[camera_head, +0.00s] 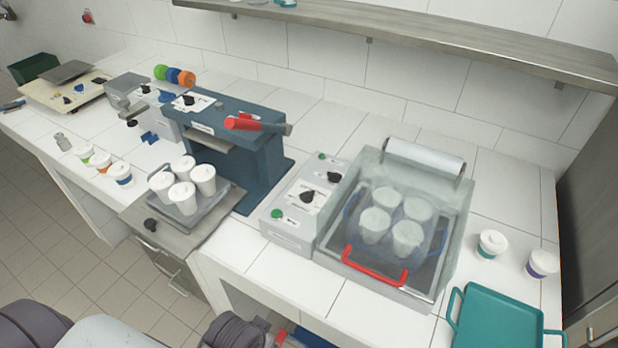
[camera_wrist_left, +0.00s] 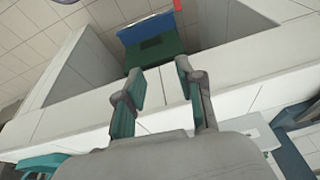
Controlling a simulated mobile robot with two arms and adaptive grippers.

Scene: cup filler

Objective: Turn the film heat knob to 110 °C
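The film wrapping machine stands right of centre in the head view, with a film roll (camera_head: 424,156) at its back. Its grey control panel (camera_head: 285,221) carries two black knobs, a nearer one (camera_head: 307,196) and a farther one (camera_head: 334,177). The lettering is too small to tell which is the film heat knob or what either is set to. My left gripper (camera_wrist_left: 161,72) shows in the left wrist view, with its fingers apart and nothing between them. It is away from the knobs, facing the counter edge. My right gripper is in neither view.
Several white cups (camera_head: 375,224) sit under the clear cover behind a red handle (camera_head: 372,268). A blue press (camera_head: 245,150) stands left of the panel, with a cup tray (camera_head: 203,219) before it. A teal tray (camera_head: 497,320) lies at right. A shelf (camera_head: 430,28) overhangs the back.

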